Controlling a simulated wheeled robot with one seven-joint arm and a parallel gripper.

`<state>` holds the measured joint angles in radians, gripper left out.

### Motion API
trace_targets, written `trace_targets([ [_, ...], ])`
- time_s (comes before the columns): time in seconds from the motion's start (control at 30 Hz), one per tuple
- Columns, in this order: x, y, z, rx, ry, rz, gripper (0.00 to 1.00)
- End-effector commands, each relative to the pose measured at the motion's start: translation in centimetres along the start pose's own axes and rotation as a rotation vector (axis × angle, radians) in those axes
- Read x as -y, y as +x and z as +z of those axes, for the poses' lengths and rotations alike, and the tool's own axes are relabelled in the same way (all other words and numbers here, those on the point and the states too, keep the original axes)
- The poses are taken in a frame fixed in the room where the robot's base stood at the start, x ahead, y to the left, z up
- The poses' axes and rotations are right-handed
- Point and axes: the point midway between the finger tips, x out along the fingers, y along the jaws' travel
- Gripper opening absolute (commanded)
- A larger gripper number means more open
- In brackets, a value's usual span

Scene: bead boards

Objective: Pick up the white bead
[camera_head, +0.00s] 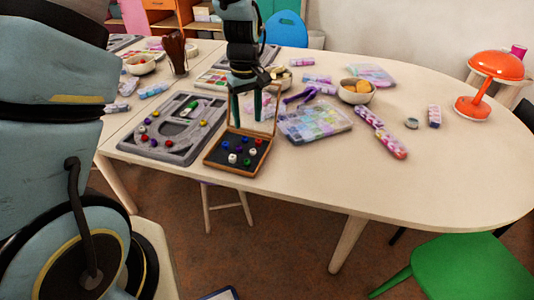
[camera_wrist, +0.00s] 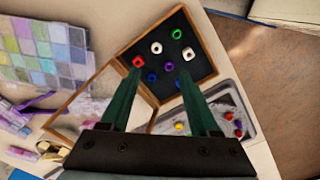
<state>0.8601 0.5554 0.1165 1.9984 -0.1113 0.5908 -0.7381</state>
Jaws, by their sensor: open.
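A small wooden box (camera_head: 206,164) with a dark inside stands near the table's front edge. Its lid is raised. In the wrist view the box (camera_wrist: 206,45) holds several beads, among them a white bead (camera_wrist: 156,47) and a second whitish bead (camera_wrist: 188,53). Red, blue, purple and green beads lie around them. In the head view a white bead (camera_head: 232,158) shows at the front of the box. My gripper (camera_head: 255,122) is open and points down above the back of the box. Its fingers (camera_wrist: 160,72) are apart, with nothing between them, and the beads show beyond the tips.
A grey bead board (camera_head: 160,152) with coloured beads lies left of the box. A case of pastel compartments (camera_head: 316,120) lies to its right. Bowls (camera_head: 356,92), bead tubes (camera_head: 382,132) and an orange lamp (camera_head: 490,75) stand farther off. The table's front right is clear.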

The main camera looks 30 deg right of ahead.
Motion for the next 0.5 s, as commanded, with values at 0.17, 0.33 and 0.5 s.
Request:
trace_targets([
  [0.17, -0.6, 1.1, 0.3, 0.003, -0.004, -0.005, 0.62],
  [0.33, -0.6, 3.7, 0.3, 0.005, -0.004, -0.006, 0.62],
  [0.5, -0.6, 5.6, 0.3, 0.003, -0.004, -0.004, 0.62],
])
